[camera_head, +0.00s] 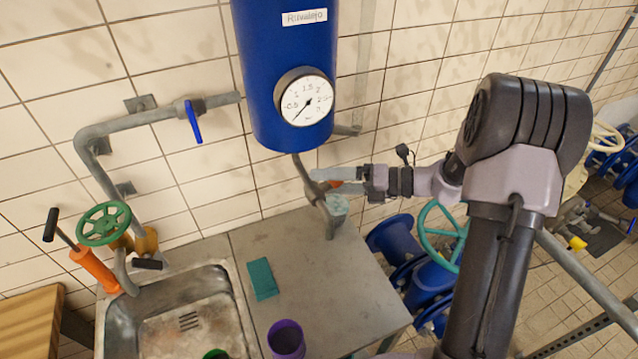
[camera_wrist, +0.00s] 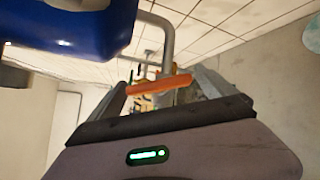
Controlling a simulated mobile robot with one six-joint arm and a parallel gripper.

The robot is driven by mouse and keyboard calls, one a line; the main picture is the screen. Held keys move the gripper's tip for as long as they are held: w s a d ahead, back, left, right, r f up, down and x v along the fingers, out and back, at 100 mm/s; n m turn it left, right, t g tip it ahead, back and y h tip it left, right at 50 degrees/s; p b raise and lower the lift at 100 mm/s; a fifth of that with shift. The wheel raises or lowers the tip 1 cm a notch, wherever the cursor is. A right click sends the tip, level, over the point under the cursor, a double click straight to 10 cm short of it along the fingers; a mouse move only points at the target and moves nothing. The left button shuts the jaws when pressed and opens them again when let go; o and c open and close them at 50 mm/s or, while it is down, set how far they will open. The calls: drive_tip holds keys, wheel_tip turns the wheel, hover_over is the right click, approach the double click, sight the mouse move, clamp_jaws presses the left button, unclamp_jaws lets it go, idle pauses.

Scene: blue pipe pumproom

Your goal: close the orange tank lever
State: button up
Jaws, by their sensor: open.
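The orange tank lever (camera_head: 335,184) sits on the pipe valve under the blue tank (camera_head: 285,85). In the wrist view the lever (camera_wrist: 160,85) lies crosswise, spanning much of the space between my fingers. My gripper (camera_head: 322,177) reaches in from the right at the lever, below the tank. In the wrist view my gripper (camera_wrist: 163,82) is open, with one finger on each side of the lever. I cannot tell whether a finger touches it. Part of the lever is hidden by my gripper in the head view.
Below are a grey table (camera_head: 320,265) with a green cloth (camera_head: 262,279) and a purple cup (camera_head: 286,338). A metal sink (camera_head: 225,275) is at left. A pipe with a blue lever (camera_head: 193,122) runs along the tiled wall. Blue pipework (camera_head: 395,240) stands right of the table.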

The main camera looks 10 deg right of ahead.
drive_tip(key=shift+x, duration=1.4)
